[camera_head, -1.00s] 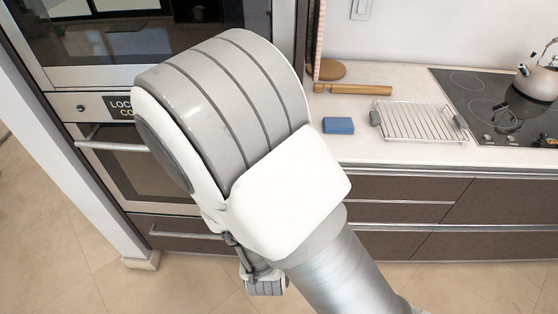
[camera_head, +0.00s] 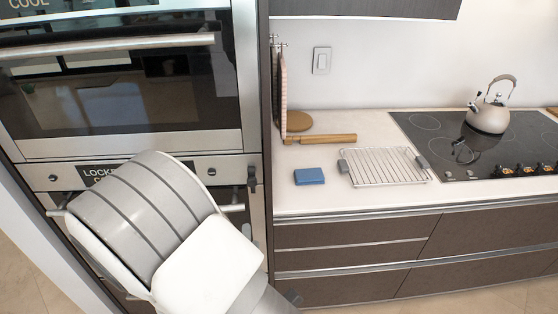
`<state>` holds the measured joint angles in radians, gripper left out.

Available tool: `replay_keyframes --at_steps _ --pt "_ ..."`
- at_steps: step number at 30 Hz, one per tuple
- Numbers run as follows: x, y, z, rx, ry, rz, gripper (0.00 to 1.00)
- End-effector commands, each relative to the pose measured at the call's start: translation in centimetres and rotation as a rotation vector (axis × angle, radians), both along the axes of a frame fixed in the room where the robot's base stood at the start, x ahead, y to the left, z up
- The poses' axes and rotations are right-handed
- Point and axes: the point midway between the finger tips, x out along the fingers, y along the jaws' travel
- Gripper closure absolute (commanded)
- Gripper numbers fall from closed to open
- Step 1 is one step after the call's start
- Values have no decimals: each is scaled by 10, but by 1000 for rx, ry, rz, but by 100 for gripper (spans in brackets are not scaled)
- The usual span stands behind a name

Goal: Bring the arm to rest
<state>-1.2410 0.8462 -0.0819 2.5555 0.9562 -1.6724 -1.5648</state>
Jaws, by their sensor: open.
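My arm shows at the lower left as a large grey, ribbed joint with a white cover. It stands in front of the lower oven (camera_head: 232,205) and hides much of its door and part of its label. My gripper cannot be made out in this view; the far end of the arm is hidden behind the joint or out of the frame.
The upper oven (camera_head: 130,90) is shut. On the counter (camera_head: 375,195) at the right are a blue sponge (camera_head: 309,176), a wire rack (camera_head: 385,167), a rolling pin (camera_head: 320,139), and a kettle (camera_head: 488,118) on the black cooktop (camera_head: 430,125). Brown drawers (camera_head: 345,240) below are shut.

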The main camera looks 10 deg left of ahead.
Motion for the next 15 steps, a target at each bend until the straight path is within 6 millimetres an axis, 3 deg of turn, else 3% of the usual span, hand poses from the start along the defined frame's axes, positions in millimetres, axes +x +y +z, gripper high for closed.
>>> replay_keyframes --at_steps 7,15 --pt "17 -5 2 114 101 -41 35" --pt "60 -19 14 543 458 -162 35"
